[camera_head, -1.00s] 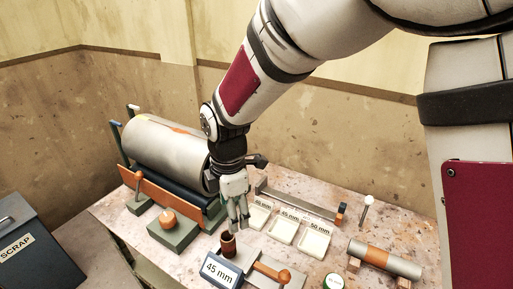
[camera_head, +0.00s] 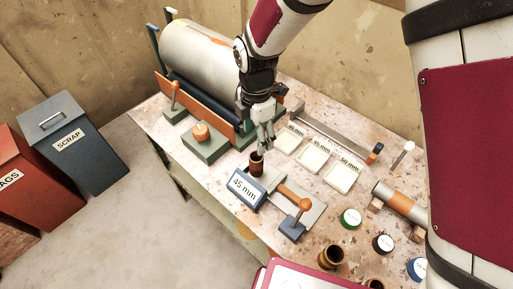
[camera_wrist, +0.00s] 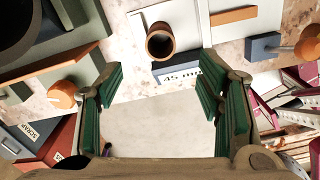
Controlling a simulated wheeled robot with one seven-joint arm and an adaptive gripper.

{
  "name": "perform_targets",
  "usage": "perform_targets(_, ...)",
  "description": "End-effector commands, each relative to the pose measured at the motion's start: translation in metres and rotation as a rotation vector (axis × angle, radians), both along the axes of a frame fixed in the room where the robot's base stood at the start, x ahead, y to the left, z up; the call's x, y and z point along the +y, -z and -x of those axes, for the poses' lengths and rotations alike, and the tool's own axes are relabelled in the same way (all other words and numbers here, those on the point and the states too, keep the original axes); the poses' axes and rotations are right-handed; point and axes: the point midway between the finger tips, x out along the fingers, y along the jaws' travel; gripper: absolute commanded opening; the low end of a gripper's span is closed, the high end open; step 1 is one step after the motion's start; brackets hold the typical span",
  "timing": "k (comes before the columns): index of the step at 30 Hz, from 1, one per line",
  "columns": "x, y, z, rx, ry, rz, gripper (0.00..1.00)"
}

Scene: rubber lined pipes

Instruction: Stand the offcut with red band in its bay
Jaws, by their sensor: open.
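A short brown pipe offcut (camera_head: 257,165) stands upright at the fixture marked 45 mm (camera_head: 244,186). In the wrist view the same offcut (camera_wrist: 160,42) shows its open dark mouth, beyond the fingertips. I cannot make out a red band on it. My gripper (camera_head: 266,146) is open and empty, pointing down just above and behind this offcut; its green-padded fingers (camera_wrist: 155,88) are spread in the wrist view. Two more short offcuts stand at the front, one whole (camera_head: 331,257) and one partly cut off (camera_head: 374,284). Three white labelled bays (camera_head: 315,157) lie behind the fixture.
An orange-banded pipe (camera_head: 400,203) rests on blocks at the right. Green (camera_head: 350,218), black (camera_head: 383,243) and blue (camera_head: 417,268) round pieces lie at the front right. A scrap bin (camera_head: 75,140) stands left.

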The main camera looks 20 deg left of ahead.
Motion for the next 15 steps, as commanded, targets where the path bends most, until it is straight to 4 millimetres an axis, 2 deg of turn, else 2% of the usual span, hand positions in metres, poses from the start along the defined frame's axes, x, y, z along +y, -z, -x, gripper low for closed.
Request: perform_targets(15,-0.001,0.09,0.002,0.001,0.001,0.003,0.6)
